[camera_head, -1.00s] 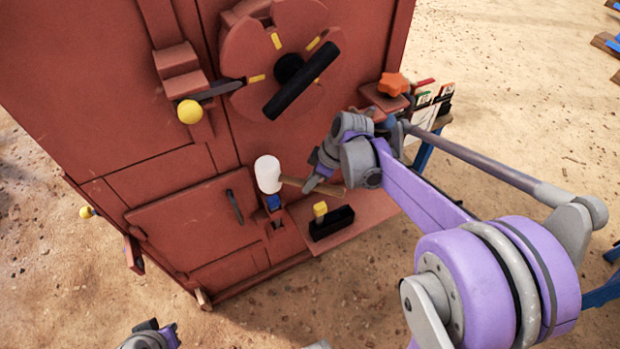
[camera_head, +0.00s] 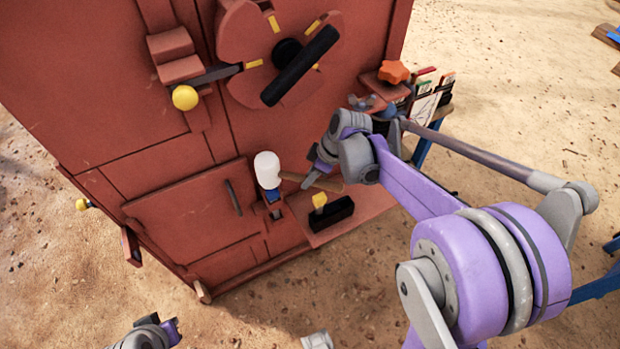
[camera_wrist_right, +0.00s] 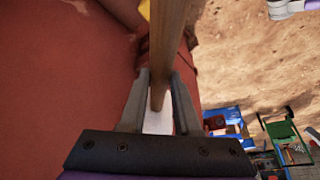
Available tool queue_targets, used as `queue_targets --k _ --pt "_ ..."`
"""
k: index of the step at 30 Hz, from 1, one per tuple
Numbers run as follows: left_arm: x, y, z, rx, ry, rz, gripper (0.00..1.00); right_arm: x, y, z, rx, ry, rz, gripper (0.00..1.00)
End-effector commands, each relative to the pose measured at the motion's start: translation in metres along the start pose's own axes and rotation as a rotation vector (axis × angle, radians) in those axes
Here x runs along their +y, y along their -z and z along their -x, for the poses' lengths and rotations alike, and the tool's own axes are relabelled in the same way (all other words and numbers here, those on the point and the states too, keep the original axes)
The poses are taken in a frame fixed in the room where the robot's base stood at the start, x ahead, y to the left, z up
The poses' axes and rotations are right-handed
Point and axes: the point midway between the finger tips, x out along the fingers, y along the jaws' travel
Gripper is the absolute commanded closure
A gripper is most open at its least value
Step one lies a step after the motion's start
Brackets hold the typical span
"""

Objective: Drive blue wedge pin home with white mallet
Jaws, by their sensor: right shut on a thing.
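The white mallet head (camera_head: 266,168) is upright against the red machine's front in the head view, with its wooden handle (camera_head: 330,186) running right. My right gripper (camera_head: 309,180) is shut on that handle; the wrist view shows the handle (camera_wrist_right: 168,50) between its fingers (camera_wrist_right: 158,100). The blue wedge pin (camera_head: 273,195) shows just below the mallet head, in a small red bracket. The head hides the pin's upper part, and I cannot tell if they touch. A grey and purple part at the bottom left edge may be my left gripper (camera_head: 148,335); its jaws are unclear.
A black block (camera_head: 331,213) with a yellow knob (camera_head: 319,200) sits on the red ledge just below the handle. Sandy ground lies open in front.

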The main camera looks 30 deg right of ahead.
Motion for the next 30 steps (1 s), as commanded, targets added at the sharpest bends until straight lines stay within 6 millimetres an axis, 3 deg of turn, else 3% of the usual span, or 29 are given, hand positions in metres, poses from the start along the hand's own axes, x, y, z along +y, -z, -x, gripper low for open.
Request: queue_targets --k 3,20,23,30 --pt "0.000 0.005 0.007 0.003 0.000 0.000 1.00 0.000 0.005 0.010 0.002 -0.001 0.000 1.00" --pt "0.000 0.005 0.007 0.003 0.000 0.000 1.00 0.000 0.004 0.010 0.008 0.000 0.001 1.00" --pt "0.000 -0.001 -0.001 0.000 0.000 0.000 1.00 0.000 -0.001 -0.002 0.006 0.001 0.001 1.00" --pt "0.000 -0.024 -0.039 -0.015 0.000 0.000 1.00 0.000 -0.024 -0.057 0.006 0.001 0.001 1.00"
